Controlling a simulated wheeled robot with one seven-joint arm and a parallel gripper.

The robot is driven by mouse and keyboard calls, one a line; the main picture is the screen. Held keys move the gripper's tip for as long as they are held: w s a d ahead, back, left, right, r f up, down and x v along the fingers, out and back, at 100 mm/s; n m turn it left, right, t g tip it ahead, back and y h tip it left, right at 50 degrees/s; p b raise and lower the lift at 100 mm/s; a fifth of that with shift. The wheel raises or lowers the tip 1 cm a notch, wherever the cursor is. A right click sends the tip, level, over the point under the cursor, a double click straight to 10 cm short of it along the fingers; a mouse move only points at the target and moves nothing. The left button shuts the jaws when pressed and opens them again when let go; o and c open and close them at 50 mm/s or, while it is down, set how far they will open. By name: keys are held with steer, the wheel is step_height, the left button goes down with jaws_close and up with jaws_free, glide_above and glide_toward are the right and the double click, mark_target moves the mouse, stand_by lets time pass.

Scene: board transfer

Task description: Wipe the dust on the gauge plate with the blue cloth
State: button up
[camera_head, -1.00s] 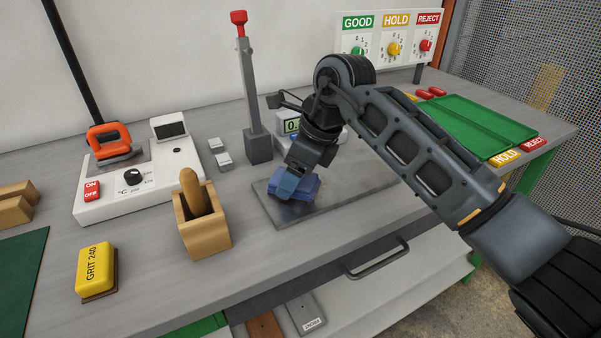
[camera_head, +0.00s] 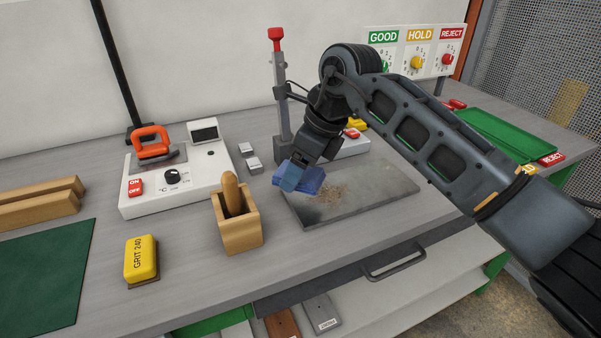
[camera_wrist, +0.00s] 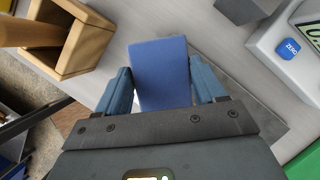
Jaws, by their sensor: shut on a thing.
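The blue cloth (camera_head: 309,179) is a folded blue pad held in my gripper (camera_head: 297,180). In the wrist view the cloth (camera_wrist: 162,72) sits between the two fingers of my gripper (camera_wrist: 162,85), which is shut on it. The grey gauge plate (camera_head: 385,182) lies flat on the bench, and the cloth is at its left end. A patch of brown dust (camera_head: 333,194) shows on the plate just right of the cloth. I cannot tell whether the cloth touches the plate.
A wooden box (camera_head: 240,228) with a wooden handle in it stands left of the plate. A grey post with a red top (camera_head: 276,40) and a gauge readout unit (camera_head: 352,145) stand behind. A yellow grit block (camera_head: 141,260) lies front left. A green tray (camera_head: 490,132) is at right.

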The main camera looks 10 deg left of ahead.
steer(key=shift+r+p, duration=0.7)
steer(key=shift+r, duration=0.95)
